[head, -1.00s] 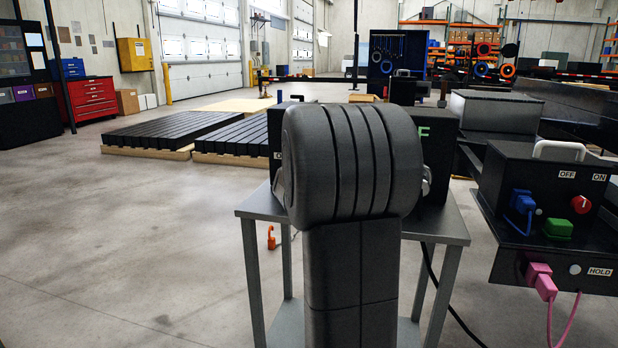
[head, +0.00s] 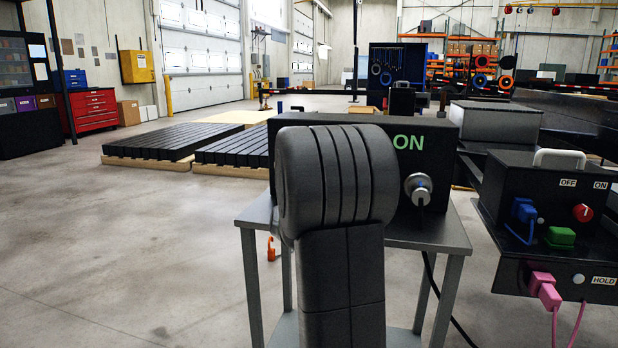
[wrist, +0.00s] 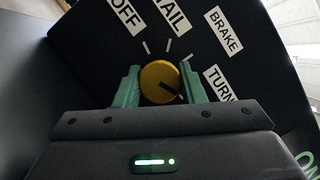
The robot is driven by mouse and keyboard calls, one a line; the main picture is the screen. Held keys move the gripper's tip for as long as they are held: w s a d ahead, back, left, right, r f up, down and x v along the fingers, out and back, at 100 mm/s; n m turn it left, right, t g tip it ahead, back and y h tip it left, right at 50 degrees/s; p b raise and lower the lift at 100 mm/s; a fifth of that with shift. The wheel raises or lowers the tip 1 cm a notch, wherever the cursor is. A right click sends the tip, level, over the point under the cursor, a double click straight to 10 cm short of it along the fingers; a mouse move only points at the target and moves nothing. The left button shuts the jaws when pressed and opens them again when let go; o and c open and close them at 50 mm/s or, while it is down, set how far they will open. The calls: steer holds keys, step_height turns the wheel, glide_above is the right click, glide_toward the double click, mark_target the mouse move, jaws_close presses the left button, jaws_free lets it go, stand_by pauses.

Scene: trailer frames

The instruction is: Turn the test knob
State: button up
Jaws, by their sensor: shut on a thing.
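The test knob is a round yellow knob (wrist: 160,82) on a black box face in the wrist view. Its dark pointer mark points right and down, toward the TURN label (wrist: 220,83). OFF, TAIL and BRAKE labels sit around it. My gripper (wrist: 160,88) has its green fingers on both sides of the knob and is shut on it. In the head view the black test box (head: 440,150) stands on a grey table, with green ON letters and a silver round fitting on its face. My arm hides the knob and my fingers there.
The grey metal table (head: 450,232) holds the test box. To the right, a black panel box (head: 510,185) carries blue, green and pink plugs and a red knob. Dark slatted platforms (head: 155,140) lie behind left. The floor at left is open.

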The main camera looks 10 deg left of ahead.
steer(key=shift+f+m+h, duration=0.1)
steer(key=shift+m+h, duration=0.3)
steer(key=shift+m, duration=0.3)
steer(key=o, duration=1)
steer(key=shift+d, duration=0.1)
steer(key=shift+t, duration=0.3)
step_height(320, 180, up, 10)
steer(key=p, duration=0.4)
steer(key=shift+s+d+r, duration=0.1)
steer(key=shift+s+r, duration=0.05)
steer(key=shift+r, duration=0.05)
steer(key=shift+w, duration=0.2)
steer(key=shift+f, duration=0.1)
